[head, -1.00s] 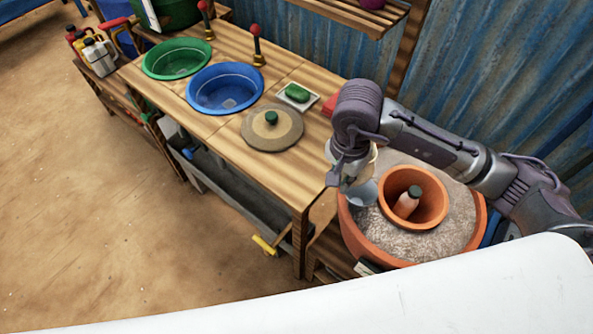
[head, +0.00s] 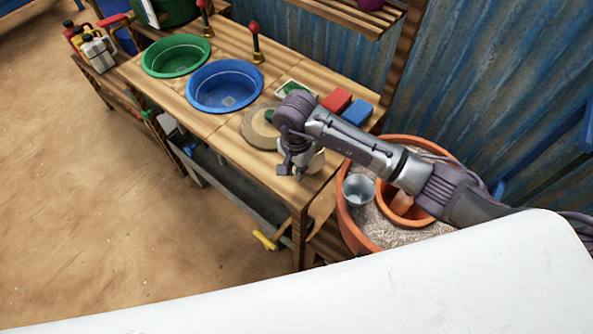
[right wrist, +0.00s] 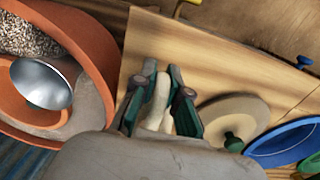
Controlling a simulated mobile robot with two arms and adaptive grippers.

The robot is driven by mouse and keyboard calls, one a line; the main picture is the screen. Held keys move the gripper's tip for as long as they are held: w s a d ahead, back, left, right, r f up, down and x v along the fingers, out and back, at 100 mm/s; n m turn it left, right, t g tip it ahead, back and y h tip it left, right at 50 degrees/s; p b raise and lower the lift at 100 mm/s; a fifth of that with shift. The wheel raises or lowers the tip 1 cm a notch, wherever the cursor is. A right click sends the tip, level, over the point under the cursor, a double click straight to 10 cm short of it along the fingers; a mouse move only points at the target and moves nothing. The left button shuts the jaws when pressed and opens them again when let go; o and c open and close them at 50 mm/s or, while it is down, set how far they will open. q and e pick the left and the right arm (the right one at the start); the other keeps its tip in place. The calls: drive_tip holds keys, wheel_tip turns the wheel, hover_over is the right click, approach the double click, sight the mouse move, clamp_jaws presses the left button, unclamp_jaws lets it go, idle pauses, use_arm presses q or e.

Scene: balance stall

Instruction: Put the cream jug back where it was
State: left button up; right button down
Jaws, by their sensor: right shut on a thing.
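The cream jug (head: 317,163) is mostly hidden behind my right gripper in the head view. A pale cream part of it (right wrist: 153,105) shows between the fingers in the right wrist view. My right gripper (head: 298,170) is shut on it, at the right end of the wooden table (head: 237,163). I cannot tell whether the jug touches the tabletop. My left gripper is not in view.
A round lid with a green knob (head: 257,130) lies close left of the gripper. Blue (head: 225,88) and green (head: 176,56) basins are farther left. Red (head: 337,100) and blue (head: 357,112) blocks lie behind.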

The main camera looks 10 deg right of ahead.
wheel_tip(320, 180, down, 2)
drive_tip(key=shift+f, duration=0.3)
drive_tip(key=c, duration=1.2)
unclamp_jaws()
drive_tip(key=shift+r+p, duration=0.25)
drive_tip(key=shift+p, duration=0.1)
drive_tip(key=shift+w+r+b, duration=0.1)
drive_tip(key=shift+r+b, duration=0.2)
drive_tip(key=shift+b, duration=0.05)
wheel_tip(320, 180, up, 11)
drive_tip(key=b, duration=0.3)
drive_tip(key=shift+r, duration=0.1)
